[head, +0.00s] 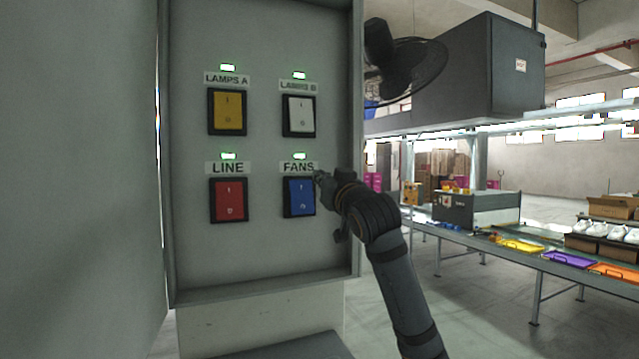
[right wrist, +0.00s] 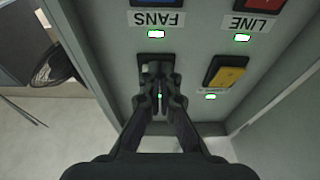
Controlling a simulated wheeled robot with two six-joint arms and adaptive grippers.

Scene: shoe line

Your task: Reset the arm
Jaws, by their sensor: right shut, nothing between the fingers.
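My right gripper (head: 322,177) is shut and empty, in front of the grey switch panel (head: 265,255) by the blue FANS switch (head: 299,197). In the head view its tips overlap the right end of the FANS label; I cannot tell whether they touch the panel. In the right wrist view the panel appears upside down, and the closed fingers (right wrist: 159,92) cover much of the white LAMPS B switch (head: 299,116). A yellow LAMPS A switch (head: 227,112) and a red LINE switch (head: 229,200) are on the left. My left gripper is out of view.
Green lamps glow above all the switches. The panel's raised right edge (head: 357,140) is close beside my right arm. A fan (head: 415,70) is behind at the upper right. A conveyor line (head: 520,258) with coloured trays and shoes runs farther back right.

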